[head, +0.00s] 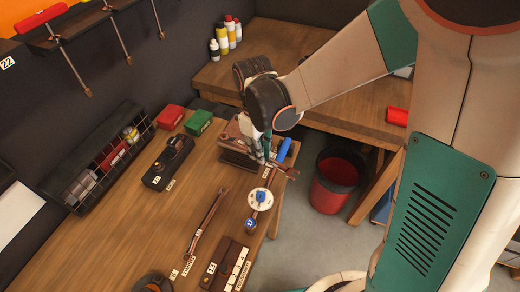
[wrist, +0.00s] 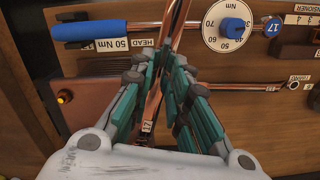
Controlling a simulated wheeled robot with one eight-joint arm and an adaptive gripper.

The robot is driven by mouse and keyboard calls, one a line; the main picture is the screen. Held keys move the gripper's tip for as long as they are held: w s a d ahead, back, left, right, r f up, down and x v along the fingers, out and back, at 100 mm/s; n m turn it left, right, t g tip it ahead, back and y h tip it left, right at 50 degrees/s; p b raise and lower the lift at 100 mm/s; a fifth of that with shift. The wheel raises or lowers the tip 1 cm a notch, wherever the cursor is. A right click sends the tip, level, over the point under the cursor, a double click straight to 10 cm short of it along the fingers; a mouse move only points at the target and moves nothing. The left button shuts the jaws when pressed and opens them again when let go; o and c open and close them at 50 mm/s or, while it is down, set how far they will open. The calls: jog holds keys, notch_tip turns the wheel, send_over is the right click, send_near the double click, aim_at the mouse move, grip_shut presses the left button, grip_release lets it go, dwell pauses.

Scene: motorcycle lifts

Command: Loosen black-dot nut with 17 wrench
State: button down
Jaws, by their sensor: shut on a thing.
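My gripper (head: 264,152) is over the right end of the wooden bench in the head view. In the wrist view its teal fingers (wrist: 165,78) are shut on a copper-coloured wrench (wrist: 178,22). A small tag that seems to read 17 (wrist: 147,125) shows at the wrench's lower part between the fingers. The wrench runs up out of the wrist view, so its far end is hidden there. A brownish plate (wrist: 90,105) lies left of the fingers and carries a fastener with a yellow-orange dot (wrist: 65,97). I cannot make out a black-dot nut.
A torque wrench with a blue handle (wrist: 88,30) and a round dial (head: 261,199) lies close by. Another wrench (head: 207,220) lies on the bench (head: 130,225). A black case (head: 168,162), red and green boxes, and a wire basket (head: 110,158) stand left. A red bin (head: 337,178) is right.

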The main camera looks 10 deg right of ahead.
jog(key=shift+f, duration=0.2)
dwell(0.6)
jog(key=w+d+n+b, duration=0.1)
jog(key=w+d+n, duration=0.1)
jog(key=w, duration=0.1)
jog(key=shift+d+n, duration=0.1)
jog(key=shift+n, duration=0.3)
jog(key=w+n, duration=0.1)
jog(key=w+d+n, duration=0.1)
jog(key=w+b, duration=0.1)
jog(key=shift+w+d+n, duration=0.1)
jog(key=shift+d+n, duration=0.15)
jog(key=shift+n, duration=0.15)
